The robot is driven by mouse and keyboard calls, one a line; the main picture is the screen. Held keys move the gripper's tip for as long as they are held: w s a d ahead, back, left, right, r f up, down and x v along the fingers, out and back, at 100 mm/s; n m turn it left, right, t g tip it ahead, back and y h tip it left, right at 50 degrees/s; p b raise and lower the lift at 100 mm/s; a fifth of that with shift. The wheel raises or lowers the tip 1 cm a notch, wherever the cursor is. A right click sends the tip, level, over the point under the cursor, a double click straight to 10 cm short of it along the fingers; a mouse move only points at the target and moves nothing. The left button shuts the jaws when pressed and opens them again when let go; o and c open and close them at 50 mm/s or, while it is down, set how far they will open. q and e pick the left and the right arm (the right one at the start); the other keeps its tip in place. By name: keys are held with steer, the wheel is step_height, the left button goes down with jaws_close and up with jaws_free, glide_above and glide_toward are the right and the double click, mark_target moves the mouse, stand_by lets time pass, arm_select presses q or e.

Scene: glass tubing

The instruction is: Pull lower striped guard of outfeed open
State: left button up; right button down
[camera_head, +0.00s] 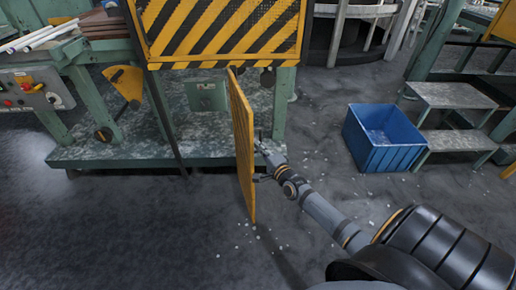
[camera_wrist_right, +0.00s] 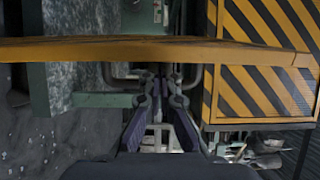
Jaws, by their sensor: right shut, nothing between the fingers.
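The lower guard (camera_head: 243,145) is a yellow panel standing swung out from the green outfeed frame, seen nearly edge-on in the head view. Its yellow edge (camera_wrist_right: 150,49) crosses the right wrist view. My right gripper (camera_head: 261,160) is close beside the panel's right face. In the right wrist view my right gripper (camera_wrist_right: 160,90) is shut and empty, with its tips near the panel; I cannot tell whether they touch it. A grey bar (camera_wrist_right: 122,79) shows close to the fingertips. My left gripper is not in view.
The upper striped guard (camera_head: 222,35) hangs on the frame above. A green base plate (camera_head: 120,150) lies below. A blue crate (camera_head: 383,138) stands on the floor at right, next to grey steps (camera_head: 452,95). Floor left of the panel is clear apart from small debris.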

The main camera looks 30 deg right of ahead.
steer(key=shift+w+a, duration=0.1)
steer(key=shift+a, duration=0.15)
